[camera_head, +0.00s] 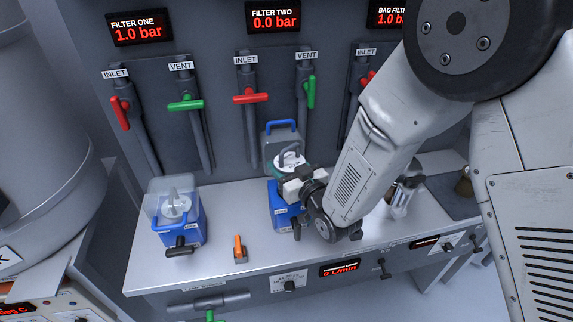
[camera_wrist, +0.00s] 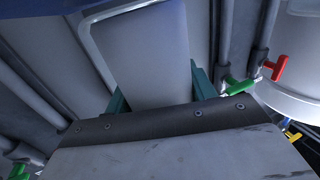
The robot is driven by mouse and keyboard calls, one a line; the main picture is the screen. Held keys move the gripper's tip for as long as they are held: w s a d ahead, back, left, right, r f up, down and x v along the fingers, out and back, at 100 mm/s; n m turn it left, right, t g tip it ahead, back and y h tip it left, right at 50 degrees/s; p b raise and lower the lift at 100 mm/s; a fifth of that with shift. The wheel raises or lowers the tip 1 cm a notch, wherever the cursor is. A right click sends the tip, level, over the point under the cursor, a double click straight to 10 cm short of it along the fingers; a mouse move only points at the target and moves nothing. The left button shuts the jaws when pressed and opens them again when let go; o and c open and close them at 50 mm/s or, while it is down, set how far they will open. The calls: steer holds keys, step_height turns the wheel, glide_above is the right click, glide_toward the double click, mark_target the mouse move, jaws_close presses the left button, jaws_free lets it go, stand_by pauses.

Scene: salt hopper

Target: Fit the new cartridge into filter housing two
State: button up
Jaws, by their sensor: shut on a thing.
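Filter housing two (camera_head: 281,205) is a blue box on the bench, below the FILTER TWO display. Its grey lid (camera_head: 270,143), with a blue handle, stands raised behind it. A white cartridge (camera_head: 290,160) with a grey loop handle shows at the housing's top. My gripper (camera_head: 285,175) is at this spot, shut on the cartridge. Its lower part is hidden, so I cannot tell how deep it sits. In the wrist view, a pale grey piece (camera_wrist: 145,50) stands between the teal fingers of my gripper (camera_wrist: 160,95).
Filter one's blue housing (camera_head: 180,225) stands left under a clear cover. An orange-handled item (camera_head: 239,250) lies between the housings. A pale cylindrical item (camera_head: 399,203) stands right, partly behind my arm. Filter two's red inlet handle (camera_head: 250,97) is crosswise; its green vent handle (camera_head: 311,92) is along the pipe.

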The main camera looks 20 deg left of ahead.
steer(key=shift+f, duration=0.4)
stand_by(0.8)
steer(key=shift+s+f, duration=0.35)
steer(key=shift+f, duration=0.05)
stand_by(2.6)
steer(key=o, duration=1.6)
steer(key=shift+d, duration=0.1)
steer(key=shift+s+d+f, duration=0.1)
steer(key=shift+s+d, duration=0.25)
steer(key=shift+s, duration=0.05)
steer(key=shift+s+d+r, duration=0.15)
steer(key=shift+s+d, duration=0.1)
steer(key=shift+d, duration=0.2)
steer(key=shift+s+d+r, duration=0.1)
steer(key=shift+s+d, duration=0.1)
steer(key=shift+d, duration=0.2)
steer(key=shift+v, duration=1.25)
